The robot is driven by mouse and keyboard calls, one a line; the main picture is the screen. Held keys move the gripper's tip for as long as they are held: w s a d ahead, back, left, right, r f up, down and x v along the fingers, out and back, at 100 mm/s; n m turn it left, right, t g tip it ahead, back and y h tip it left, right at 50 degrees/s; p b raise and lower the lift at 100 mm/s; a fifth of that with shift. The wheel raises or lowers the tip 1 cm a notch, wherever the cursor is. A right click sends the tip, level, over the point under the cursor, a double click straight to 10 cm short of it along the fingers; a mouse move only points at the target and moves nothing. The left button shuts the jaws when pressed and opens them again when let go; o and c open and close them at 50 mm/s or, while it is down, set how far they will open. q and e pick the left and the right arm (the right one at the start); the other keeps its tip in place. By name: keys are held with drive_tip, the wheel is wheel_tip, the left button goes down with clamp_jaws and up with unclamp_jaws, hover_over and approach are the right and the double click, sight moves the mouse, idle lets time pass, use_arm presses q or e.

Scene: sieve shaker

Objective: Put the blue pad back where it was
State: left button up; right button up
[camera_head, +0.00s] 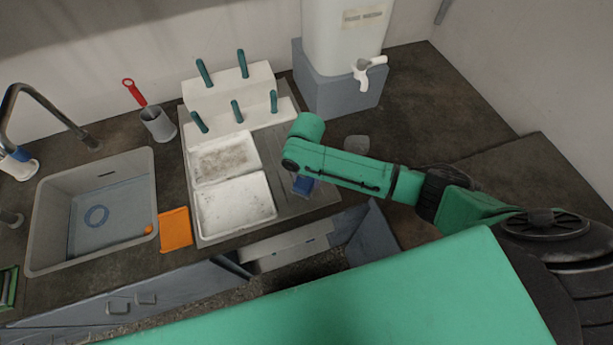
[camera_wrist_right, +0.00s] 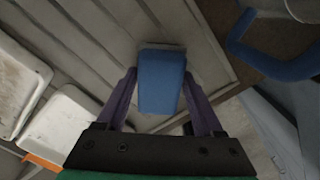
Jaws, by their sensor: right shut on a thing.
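The blue pad (camera_wrist_right: 161,82) is a small rounded block between the two purple fingers of my right gripper (camera_wrist_right: 160,76) in the right wrist view. The gripper is shut on it. A ribbed grey draining board lies beneath; I cannot tell whether the pad touches it. In the head view only a bit of the blue pad (camera_head: 302,186) shows below the end of my right arm, to the right of the white trays. The arm hides most of the gripper there. My left gripper is not in view.
Two white trays (camera_head: 268,192) and a white rack with teal handles (camera_head: 227,88) stand on the draining board (camera_head: 298,207). A sink (camera_head: 48,222) and an orange cloth (camera_head: 175,228) lie left. A water dispenser (camera_head: 340,40) stands behind. A blue curved thing (camera_wrist_right: 270,66) is close right.

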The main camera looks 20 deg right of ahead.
drive_tip(key=shift+d, duration=0.1)
drive_tip(key=o, duration=0.9)
drive_tip(key=shift+f, duration=0.1)
drive_tip(key=o, duration=0.3)
drive_tip(key=shift+r, duration=0.25)
wheel_tip(320, 180, up, 12)
drive_tip(key=shift+b, duration=0.45)
drive_tip(key=shift+f, duration=0.1)
